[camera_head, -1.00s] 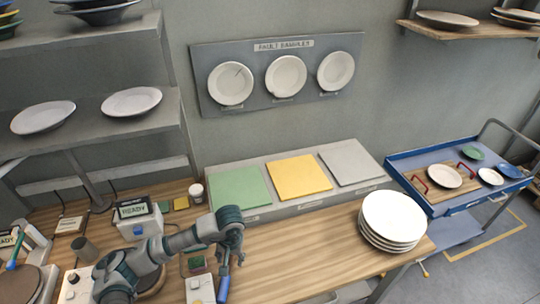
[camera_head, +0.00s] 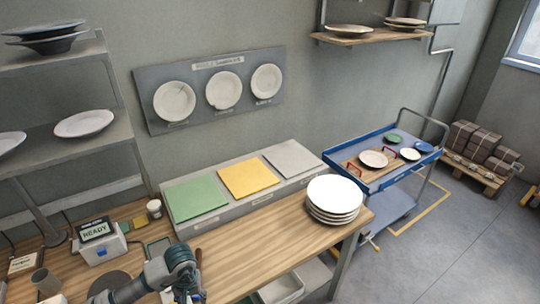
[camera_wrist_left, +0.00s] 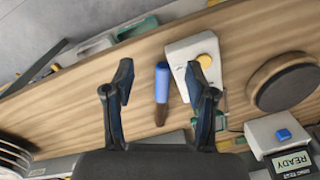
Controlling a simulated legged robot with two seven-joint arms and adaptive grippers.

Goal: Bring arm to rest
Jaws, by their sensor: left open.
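My left arm (camera_head: 140,285) comes in from the lower left over the wooden bench (camera_head: 240,238). My left gripper (camera_wrist_left: 158,85) is open in the left wrist view, its two dark fingers apart with nothing held. A blue-handled tool (camera_wrist_left: 161,82) with a brown end shows between the fingers, apart from both; its exact height below them is hard to judge. In the head view the fingertips are largely hidden behind the wrist at the bottom edge. My right gripper is in neither view.
A stack of white plates (camera_head: 334,195) stands at the bench's right end. Green (camera_head: 195,198), yellow (camera_head: 248,176) and grey (camera_head: 291,158) pads lie behind. A device reading READY (camera_head: 100,242) and a white box with a yellow button (camera_wrist_left: 190,55) are near the arm. A blue cart (camera_head: 345,150) stands right.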

